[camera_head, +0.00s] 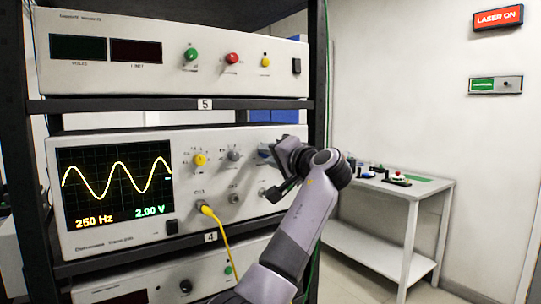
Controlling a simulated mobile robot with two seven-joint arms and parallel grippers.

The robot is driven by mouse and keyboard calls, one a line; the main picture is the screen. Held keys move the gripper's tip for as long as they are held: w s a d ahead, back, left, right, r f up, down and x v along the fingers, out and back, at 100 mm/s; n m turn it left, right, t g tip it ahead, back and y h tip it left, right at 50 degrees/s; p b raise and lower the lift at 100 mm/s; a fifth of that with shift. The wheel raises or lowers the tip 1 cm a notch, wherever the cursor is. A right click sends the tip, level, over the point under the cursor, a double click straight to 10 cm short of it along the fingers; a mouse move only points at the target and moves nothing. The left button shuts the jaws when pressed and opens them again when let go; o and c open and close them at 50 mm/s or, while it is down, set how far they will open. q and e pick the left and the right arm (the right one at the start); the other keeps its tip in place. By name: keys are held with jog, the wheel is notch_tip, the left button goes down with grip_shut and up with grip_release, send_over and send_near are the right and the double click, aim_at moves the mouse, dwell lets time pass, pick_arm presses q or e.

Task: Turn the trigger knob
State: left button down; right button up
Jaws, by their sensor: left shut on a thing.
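The oscilloscope (130,245) sits on the middle rack shelf, its screen showing a yellow sine wave, 250 Hz and 2.00 V. Its upper knob row has a yellow knob (199,160), a grey knob (233,155) and a blue knob (264,151) at the right. The labels are too small to read, so I cannot tell by name which is the trigger knob. My left gripper (272,166) is at the right of the panel, shut on the blue knob, and partly hides it. The fingertips are hard to make out. My right gripper is not in view.
A yellow cable (222,240) hangs from a socket under the yellow knob. Another instrument (120,85) with coloured buttons is on the shelf above. The black rack post (318,90) stands right of the panel. A white side table (385,250) with small items stands behind, by the wall.

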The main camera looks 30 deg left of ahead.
pick_arm(q)
jog(key=shift+f+m, duration=0.1)
jog(key=shift+m, duration=1.7)
jog(key=c, duration=1)
grip_release()
jog(key=shift+o, duration=0.2)
jog(key=b+v, duration=0.2)
jog(key=v, duration=0.5)
